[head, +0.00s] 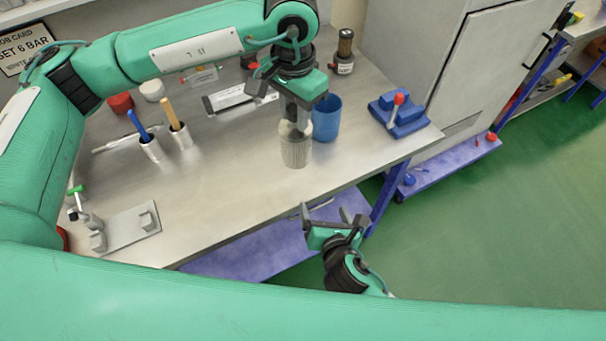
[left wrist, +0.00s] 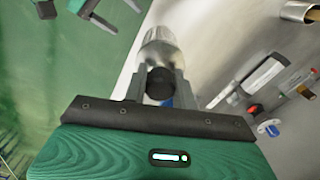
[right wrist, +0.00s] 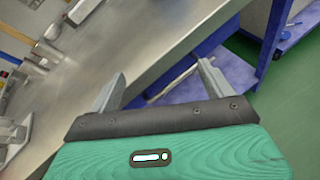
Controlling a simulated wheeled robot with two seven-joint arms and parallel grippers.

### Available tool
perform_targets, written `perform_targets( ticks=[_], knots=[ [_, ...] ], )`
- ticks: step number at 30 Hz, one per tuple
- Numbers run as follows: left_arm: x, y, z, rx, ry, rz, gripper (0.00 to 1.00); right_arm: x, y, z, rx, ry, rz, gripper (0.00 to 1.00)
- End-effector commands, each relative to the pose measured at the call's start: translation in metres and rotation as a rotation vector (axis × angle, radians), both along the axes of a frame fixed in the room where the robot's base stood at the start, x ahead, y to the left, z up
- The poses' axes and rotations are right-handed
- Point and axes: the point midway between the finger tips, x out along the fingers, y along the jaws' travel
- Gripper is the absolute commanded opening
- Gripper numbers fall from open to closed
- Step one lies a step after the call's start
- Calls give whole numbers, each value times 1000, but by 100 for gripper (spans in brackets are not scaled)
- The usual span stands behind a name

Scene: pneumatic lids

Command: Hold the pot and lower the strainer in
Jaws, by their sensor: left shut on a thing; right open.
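My left gripper (head: 298,110) is shut on the dark knob of a grey metal strainer (head: 296,149), a cylinder with a textured lower wall. The strainer hangs upright below the fingers; I cannot tell its height above the table. In the left wrist view the strainer (left wrist: 160,48) shows beyond the two fingers. The blue pot (head: 327,120) stands on the table just right of the strainer in the head view, partly hidden by it and the gripper. My right gripper (head: 330,213) is open and empty off the table's front edge; its spread fingers show in the right wrist view (right wrist: 155,92).
The steel table (head: 230,190) is clear at front centre. A blue block with a red-tipped lever (head: 400,112) stands right. Two metal cups with blue (head: 150,150) and yellow (head: 182,137) handles stand left. A dark-capped cylinder (head: 343,62) stands behind the pot.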

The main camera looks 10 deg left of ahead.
Motion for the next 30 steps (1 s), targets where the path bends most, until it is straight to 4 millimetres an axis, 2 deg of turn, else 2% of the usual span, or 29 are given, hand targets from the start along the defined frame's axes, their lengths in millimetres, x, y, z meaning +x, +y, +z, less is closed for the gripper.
perform_targets(
  ticks=[1, 3, 6, 9, 12, 15, 20, 30],
  knots=[
    [0, 0, 0, 0, 0, 0, 0, -2, 9, 31, -37, -75, 34, 83],
    [0, 0, 0, 0, 0, 0, 0, -5, 21, 67, -86, -174, 66, 83],
    [0, 0, 0, 0, 0, 0, 0, -8, 34, 112, -138, -301, 90, 83],
    [0, 0, 0, 0, 0, 0, 0, -12, 43, 145, -173, -397, 97, 83],
    [0, 0, 0, 0, 0, 0, 0, -16, 47, 166, -194, -459, 99, 83],
    [0, 0, 0, 0, 0, 0, 0, -15, 50, 176, -206, -490, 97, 83],
    [0, 0, 0, 0, 0, 0, 0, -2, 55, 178, -209, -498, 97, 83],
    [0, 0, 0, 0, 0, 0, 0, 58, 75, 178, -209, -496, 97, 83]
  ],
)
